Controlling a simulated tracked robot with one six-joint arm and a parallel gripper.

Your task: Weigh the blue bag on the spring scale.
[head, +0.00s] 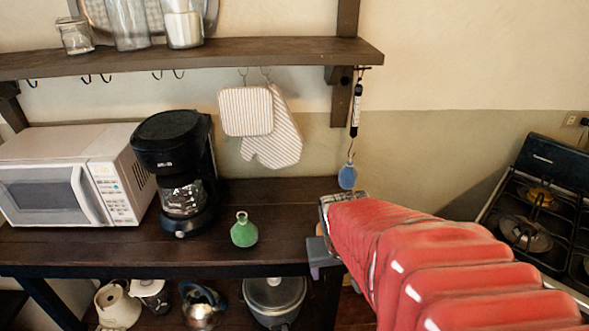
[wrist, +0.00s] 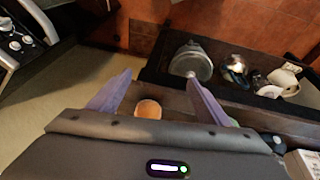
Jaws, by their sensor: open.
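The blue bag (head: 347,176) hangs from the hook at the lower end of the spring scale (head: 355,112), clear of the table. The scale hangs from the right end of the wall shelf. My gripper (head: 318,260) is at the table's right front edge, below and left of the blue bag and apart from it. In the wrist view its two purple-grey fingers (wrist: 158,78) are spread, with nothing held. An orange round thing (wrist: 148,109) shows between the fingers there; my arm may hide it in the head view.
A green bag (head: 244,231) with a loop stands on the table (head: 282,200), left of my gripper. A coffee maker (head: 176,160) and microwave (head: 75,172) stand farther left. Mitts (head: 270,135) hang under the shelf (head: 220,52). A stove (head: 545,205) is at right.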

